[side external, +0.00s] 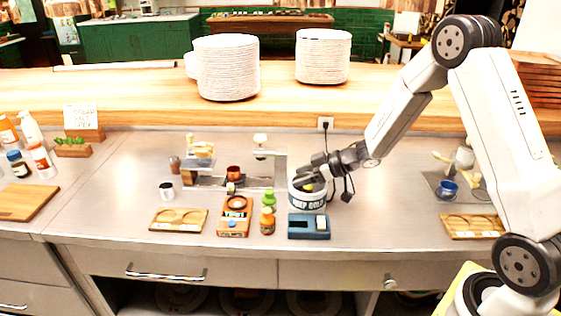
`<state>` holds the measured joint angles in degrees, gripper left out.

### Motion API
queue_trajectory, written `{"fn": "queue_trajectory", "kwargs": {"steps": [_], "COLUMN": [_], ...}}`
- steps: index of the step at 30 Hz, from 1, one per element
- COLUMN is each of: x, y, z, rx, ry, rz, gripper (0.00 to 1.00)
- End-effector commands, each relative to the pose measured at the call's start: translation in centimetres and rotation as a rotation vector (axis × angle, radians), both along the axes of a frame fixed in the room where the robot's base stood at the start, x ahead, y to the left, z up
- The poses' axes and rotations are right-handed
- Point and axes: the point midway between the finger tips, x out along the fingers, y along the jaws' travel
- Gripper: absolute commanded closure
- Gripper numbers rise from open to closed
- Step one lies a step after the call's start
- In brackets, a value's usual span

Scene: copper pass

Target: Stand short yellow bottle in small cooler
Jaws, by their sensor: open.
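The small cooler is a round white tub (307,201) with dark lettering on its side, standing on the steel counter right of centre. My gripper (311,183) is at the tub's mouth, tilted down from the upper right, and is open. A small bit of yellow, likely the short yellow bottle (308,188), shows at the tub's mouth beside the fingers. Most of it is hidden by the tub wall and the gripper, so I cannot tell whether it stands upright or touches the fingers.
A green bottle (269,198) and an orange bottle (267,221) stand left of the tub. A blue tray (309,234) lies in front of it. An orange stand (235,215) and a wooden two-hollow board (179,219) are further left.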

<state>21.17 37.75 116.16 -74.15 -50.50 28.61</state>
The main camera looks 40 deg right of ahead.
Motion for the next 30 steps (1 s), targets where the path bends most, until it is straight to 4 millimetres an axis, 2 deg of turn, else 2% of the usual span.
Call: {"fn": "queue_trajectory", "kwargs": {"steps": [8,24,30], "x": [0.0,-6.1,-7.8], "y": [0.0,-4.7,-5.8], "z": [1.3,5.4,6.5], "rx": [-0.002,-0.002,-0.001], "ry": [-0.001,-0.002,-0.001], "rz": [0.0,-0.003,-0.002], "gripper": [0.29,0.29,0.29]}}
